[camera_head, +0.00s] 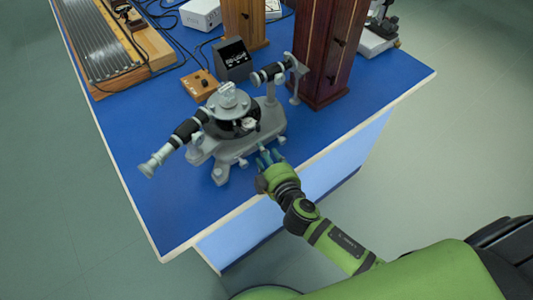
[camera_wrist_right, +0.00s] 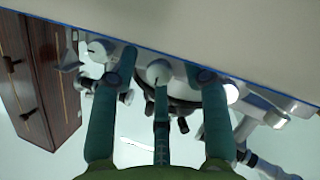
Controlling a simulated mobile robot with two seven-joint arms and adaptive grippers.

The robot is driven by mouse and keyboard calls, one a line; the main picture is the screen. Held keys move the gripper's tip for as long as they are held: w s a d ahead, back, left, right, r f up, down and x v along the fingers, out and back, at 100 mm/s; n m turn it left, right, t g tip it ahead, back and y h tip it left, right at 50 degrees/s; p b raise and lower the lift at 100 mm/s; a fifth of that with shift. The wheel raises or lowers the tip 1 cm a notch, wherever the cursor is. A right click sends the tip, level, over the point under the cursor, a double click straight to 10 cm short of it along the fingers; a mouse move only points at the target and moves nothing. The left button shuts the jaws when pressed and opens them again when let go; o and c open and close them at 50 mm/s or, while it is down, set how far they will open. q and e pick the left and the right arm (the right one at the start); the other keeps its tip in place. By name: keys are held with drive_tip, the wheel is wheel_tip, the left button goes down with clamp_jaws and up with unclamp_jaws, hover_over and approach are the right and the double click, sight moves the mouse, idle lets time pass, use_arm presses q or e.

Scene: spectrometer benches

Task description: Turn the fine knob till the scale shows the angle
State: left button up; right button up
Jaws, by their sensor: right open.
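The grey spectrometer (camera_head: 262,122) stands on the blue bench top, with a round table and scale drum in its middle and two black-barrelled tubes. Small pale knobs (camera_head: 243,163) stick out along its near side. My right gripper (camera_head: 270,158) is at the bench's near edge, just in front of the base. In the right wrist view my right gripper (camera_wrist_right: 160,82) has its teal fingers spread, with a round pale knob (camera_wrist_right: 158,70) between the outer two. I cannot tell whether that is the fine knob or whether a finger touches it. The scale reading is too small to read.
A tall dark wooden cabinet (camera_head: 328,50) stands behind and right of the spectrometer. A black meter box (camera_head: 233,60) and a small wooden switch box (camera_head: 200,84) stand behind it. A ribbed board (camera_head: 95,42) lies at the far left. The near left bench top is clear.

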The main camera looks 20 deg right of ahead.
clamp_jaws()
drive_tip(key=shift+f+b, duration=0.2)
drive_tip(key=shift+b, duration=0.15)
drive_tip(key=n+b, duration=0.1)
drive_tip(key=n+t+h+b, duration=0.1)
drive_tip(key=b, duration=0.1)
drive_tip(key=shift+f+n+b, duration=0.25)
drive_tip(key=shift+n+b, duration=0.05)
drive_tip(key=shift+r+n+b, duration=0.1)
drive_tip(key=shift+n+b, duration=0.2)
drive_tip(key=shift+b, duration=0.05)
drive_tip(key=shift+r+t, duration=0.15)
drive_tip(key=shift+t, duration=0.15)
